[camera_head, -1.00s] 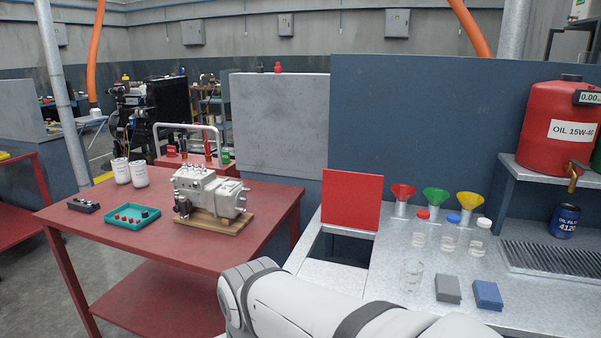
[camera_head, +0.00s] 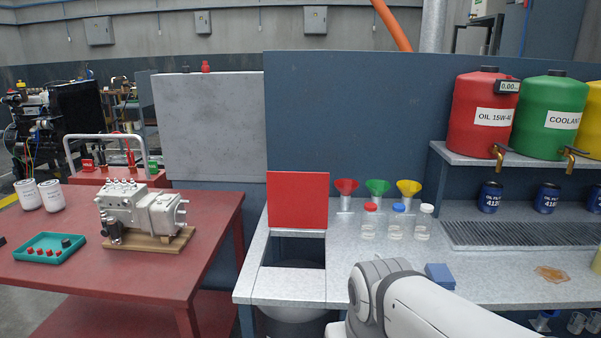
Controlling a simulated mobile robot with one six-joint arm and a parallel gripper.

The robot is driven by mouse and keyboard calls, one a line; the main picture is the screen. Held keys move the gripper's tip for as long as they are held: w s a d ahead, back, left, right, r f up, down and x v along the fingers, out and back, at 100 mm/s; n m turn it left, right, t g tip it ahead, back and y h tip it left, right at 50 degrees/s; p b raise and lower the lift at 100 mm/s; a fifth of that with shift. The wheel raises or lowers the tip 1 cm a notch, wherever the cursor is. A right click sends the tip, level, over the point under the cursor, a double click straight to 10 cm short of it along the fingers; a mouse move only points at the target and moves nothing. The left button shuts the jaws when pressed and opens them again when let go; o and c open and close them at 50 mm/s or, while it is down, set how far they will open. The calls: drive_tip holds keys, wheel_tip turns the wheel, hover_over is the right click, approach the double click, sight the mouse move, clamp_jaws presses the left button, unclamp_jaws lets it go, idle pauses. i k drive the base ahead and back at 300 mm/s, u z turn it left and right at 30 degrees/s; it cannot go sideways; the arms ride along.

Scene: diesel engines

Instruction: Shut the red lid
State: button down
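The red lid (camera_head: 297,201) is a flat square panel. It stands upright, open, at the back edge of a square opening (camera_head: 296,250) in the light grey worktop (camera_head: 291,285). A grey round bin (camera_head: 293,314) shows below the opening. My arm comes in from the bottom right, in front of the worktop and to the right of the opening. My gripper is outside the view, so its state is hidden.
Right of the lid stand funnels (camera_head: 378,187) in red, green and yellow, and capped bottles (camera_head: 397,222). A blue box (camera_head: 440,276) lies near my arm. A red table (camera_head: 205,220) with a metal pump (camera_head: 140,210) is at left.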

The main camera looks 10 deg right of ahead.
sight(295, 200)
drive_tip(key=u, duration=0.05)
drive_tip(key=i, duration=1)
drive_tip(key=z, duration=0.1)
